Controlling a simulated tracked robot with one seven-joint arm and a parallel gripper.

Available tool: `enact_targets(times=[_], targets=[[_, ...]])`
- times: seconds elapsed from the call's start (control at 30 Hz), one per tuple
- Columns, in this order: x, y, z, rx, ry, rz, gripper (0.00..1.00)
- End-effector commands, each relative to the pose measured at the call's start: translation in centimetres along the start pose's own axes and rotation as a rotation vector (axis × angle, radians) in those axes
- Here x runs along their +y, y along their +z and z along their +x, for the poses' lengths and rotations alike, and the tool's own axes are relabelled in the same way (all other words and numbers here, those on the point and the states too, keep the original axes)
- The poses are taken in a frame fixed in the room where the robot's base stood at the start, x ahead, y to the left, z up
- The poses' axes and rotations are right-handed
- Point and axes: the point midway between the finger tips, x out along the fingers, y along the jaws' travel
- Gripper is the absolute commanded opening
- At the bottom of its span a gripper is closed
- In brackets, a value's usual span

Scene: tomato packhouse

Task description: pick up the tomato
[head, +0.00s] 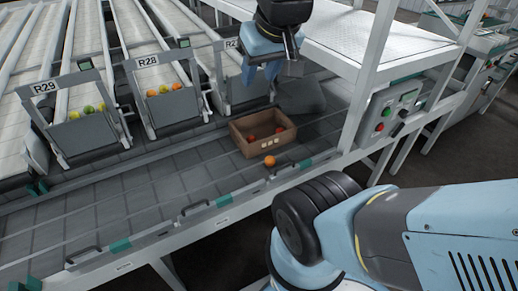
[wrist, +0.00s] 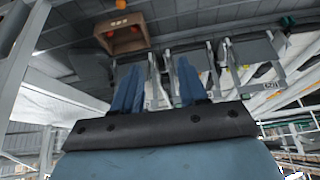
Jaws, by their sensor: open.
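A loose orange tomato (head: 269,161) rests on the grey slatted surface just in front of a brown box (head: 284,140). Red tomatoes (head: 252,138) lie inside the box. My gripper (head: 260,75) hangs in the air above and behind the box, well apart from the loose tomato. Its two blue fingers are spread and nothing shows between them.
Chutes marked R29 (head: 82,134) and R28 (head: 175,108) hold yellow, green and orange tomatoes at the back left. A white frame post (head: 364,75) and a control panel (head: 388,113) stand right of the box. The slatted surface (head: 130,192) left of the box is clear.

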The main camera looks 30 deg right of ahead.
Motion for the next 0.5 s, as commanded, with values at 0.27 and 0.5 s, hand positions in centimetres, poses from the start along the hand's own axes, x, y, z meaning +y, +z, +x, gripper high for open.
enact_targets(times=[0.27,0.5], targets=[[0.0,0.0,0.0,0.0,0.0,0.0,0.48],[0.2,-1.7,2.3,-0.011,-0.001,0.022,0.71]])
